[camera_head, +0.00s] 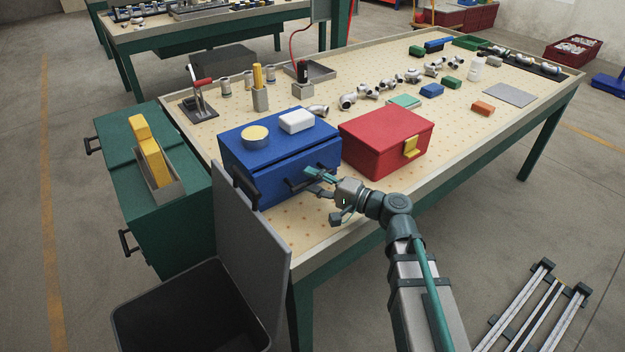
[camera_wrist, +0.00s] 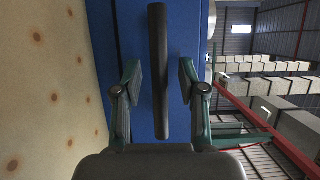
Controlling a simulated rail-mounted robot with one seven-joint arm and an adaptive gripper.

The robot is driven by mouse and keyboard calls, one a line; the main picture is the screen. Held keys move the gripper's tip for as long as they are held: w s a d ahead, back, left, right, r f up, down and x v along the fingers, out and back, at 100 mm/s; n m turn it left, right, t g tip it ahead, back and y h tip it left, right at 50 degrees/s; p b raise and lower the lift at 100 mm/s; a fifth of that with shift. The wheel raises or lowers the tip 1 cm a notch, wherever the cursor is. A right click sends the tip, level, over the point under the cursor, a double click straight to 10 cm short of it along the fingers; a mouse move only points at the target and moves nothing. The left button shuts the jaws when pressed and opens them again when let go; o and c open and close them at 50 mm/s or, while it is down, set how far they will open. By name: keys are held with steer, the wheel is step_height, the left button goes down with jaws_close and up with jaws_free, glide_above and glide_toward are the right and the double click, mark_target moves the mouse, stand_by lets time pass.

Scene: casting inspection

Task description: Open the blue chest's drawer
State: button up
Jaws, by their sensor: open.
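The blue chest (camera_head: 238,139) stands on the near left part of the workbench, with a yellow round thing and a white block on its top. Its drawer front faces my arm and looks closed. The drawer's dark bar handle (camera_wrist: 158,75) runs upright through the middle of the wrist view. My gripper (camera_head: 318,183) is at the drawer front. In the wrist view my gripper (camera_wrist: 160,85) is open, with one finger on each side of the handle and gaps between. In the head view the fingers hide part of the handle.
A red box (camera_head: 385,143) with a yellow latch stands just right of the chest. A grey panel (camera_head: 252,225) and a dark bin (camera_head: 190,310) are at the near left. The bench top (camera_head: 330,240) in front of the chest is clear.

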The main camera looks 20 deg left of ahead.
steer(key=shift+a, duration=0.15)
jaws_close()
stand_by(0.4)
